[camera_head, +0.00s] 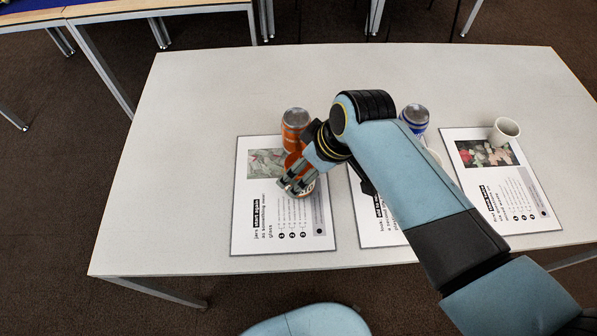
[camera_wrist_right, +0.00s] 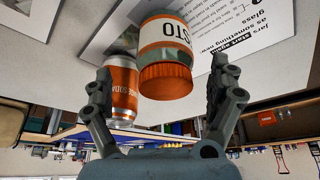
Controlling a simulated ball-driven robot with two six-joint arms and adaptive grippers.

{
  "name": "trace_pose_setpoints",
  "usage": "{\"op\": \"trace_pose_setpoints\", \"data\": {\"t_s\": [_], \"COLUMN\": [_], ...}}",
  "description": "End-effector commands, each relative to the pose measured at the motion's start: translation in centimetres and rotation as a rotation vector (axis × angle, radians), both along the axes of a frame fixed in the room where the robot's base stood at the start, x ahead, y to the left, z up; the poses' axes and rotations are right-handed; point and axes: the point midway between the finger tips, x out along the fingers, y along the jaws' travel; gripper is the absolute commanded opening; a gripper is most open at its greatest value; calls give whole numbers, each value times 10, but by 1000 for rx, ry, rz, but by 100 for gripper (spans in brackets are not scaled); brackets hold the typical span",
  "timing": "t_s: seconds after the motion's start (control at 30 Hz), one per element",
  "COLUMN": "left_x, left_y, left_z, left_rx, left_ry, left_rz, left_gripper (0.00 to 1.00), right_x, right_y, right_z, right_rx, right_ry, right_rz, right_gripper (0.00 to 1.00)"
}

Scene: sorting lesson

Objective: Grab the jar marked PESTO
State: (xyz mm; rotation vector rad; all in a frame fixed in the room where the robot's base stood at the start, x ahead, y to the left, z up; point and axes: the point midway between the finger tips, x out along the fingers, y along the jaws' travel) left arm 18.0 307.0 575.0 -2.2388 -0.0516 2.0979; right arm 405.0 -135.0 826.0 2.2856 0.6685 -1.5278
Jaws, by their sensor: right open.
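In the right wrist view, a jar (camera_wrist_right: 166,50) with an orange lid and a white label reading "STO", its first letters out of sight, stands between the fingers of my right gripper (camera_wrist_right: 163,78). The fingers are open on either side of its lid end, with gaps visible. In the head view, the jar's orange lid (camera_head: 291,160) shows partly behind my right gripper (camera_head: 297,186), over the left printed sheet (camera_head: 245,225). My gripper and wrist hide much of the jar there. My left gripper is not in view.
An orange soda can (camera_head: 295,122) stands close behind the jar. A blue and silver can (camera_head: 415,117) stands behind my right forearm. A white cup (camera_head: 507,128) stands on the right sheet (camera_head: 525,215). My arm partly covers the middle sheet (camera_head: 375,232). The table's left side is clear.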

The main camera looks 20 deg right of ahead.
Motion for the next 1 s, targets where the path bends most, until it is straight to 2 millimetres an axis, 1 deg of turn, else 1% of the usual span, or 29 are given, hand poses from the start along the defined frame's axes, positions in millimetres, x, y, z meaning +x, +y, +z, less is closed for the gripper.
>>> {"op": "trace_pose_setpoints", "data": {"t_s": [0.2,0.3,0.4,0.57,0.67,0.77,1.0], "left_x": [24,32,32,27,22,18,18], "left_y": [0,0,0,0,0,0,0], "left_z": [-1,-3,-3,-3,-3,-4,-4], "left_rx": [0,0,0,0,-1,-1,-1], "left_ry": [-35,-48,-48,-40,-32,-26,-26], "left_rz": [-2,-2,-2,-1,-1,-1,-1], "left_gripper": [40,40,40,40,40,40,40], "right_x": [6,10,11,11,11,11,11], "right_y": [11,13,13,13,13,13,13], "right_z": [-32,-42,-46,-45,-45,-45,-45], "right_rx": [0,1,1,0,0,0,0], "right_ry": [3,2,2,1,1,1,1], "right_rz": [1,-1,-1,-1,-1,-1,-1], "right_gripper": [91,91,91,91,81,68,37]}}
